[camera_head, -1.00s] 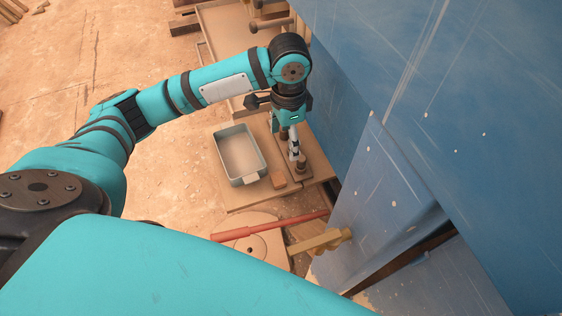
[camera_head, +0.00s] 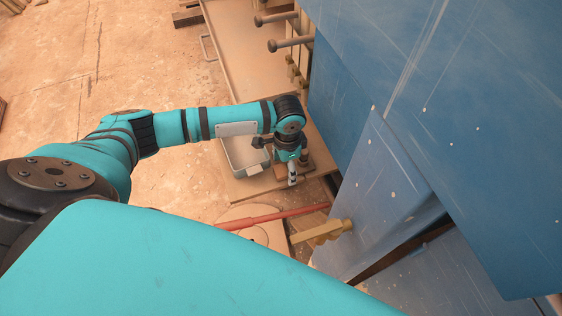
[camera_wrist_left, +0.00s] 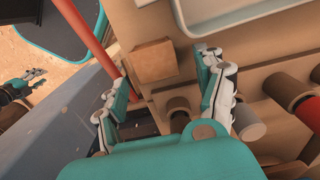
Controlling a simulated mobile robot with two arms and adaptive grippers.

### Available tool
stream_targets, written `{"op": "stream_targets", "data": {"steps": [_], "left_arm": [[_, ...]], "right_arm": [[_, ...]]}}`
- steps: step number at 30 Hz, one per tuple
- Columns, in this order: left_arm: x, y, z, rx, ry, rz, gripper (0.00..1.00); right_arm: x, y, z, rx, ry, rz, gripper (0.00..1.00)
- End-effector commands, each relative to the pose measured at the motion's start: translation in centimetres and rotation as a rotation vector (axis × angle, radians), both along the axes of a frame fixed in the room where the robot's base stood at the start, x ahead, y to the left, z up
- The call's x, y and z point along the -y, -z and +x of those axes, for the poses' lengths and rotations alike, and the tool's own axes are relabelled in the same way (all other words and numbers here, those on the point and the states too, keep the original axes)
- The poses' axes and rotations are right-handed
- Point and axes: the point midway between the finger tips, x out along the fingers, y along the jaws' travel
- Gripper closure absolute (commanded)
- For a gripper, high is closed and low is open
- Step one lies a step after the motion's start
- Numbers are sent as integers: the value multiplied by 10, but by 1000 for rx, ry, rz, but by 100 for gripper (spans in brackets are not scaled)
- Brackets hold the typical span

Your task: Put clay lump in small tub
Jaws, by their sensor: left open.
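The clay lump, a brown block (camera_wrist_left: 153,62), sits on the wooden board in the left wrist view, just beyond and between my left gripper's fingertips. The small tub, a pale grey rectangular tray (camera_head: 238,158), is left of the gripper in the head view and partly covered by my arm; its rim also shows at the top of the left wrist view (camera_wrist_left: 235,28). My left gripper (camera_head: 292,181) points down with its fingers (camera_wrist_left: 165,70) apart and nothing between them. My right gripper (camera_wrist_left: 25,84) appears small at the left wrist view's left edge; its opening is unclear.
A red bar (camera_head: 280,216) and a yellowish handle (camera_head: 322,232) lie in front of the board. Round pegs (camera_wrist_left: 290,90) stand beside the gripper. Large blue panels (camera_head: 430,110) close off the right. Sandy floor (camera_head: 60,90) is open at left.

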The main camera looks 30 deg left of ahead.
Motion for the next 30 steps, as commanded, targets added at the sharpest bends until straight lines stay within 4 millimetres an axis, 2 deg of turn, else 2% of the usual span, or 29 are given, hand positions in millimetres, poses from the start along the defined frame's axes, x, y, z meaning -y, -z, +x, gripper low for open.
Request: {"op": "stream_targets", "data": {"steps": [3,10,24,25,30], "left_arm": [[0,8,0,0,1,0,29],[0,9,0,1,1,1,30],[0,8,0,1,1,1,92],[0,8,0,1,1,1,95],[0,8,0,1,1,1,95]], "right_arm": [[0,-1,0,0,0,0,60],[0,0,0,0,0,0,60],[0,0,0,1,0,0,60],[0,0,0,1,0,0,60],[0,0,0,1,0,0,60]]}}
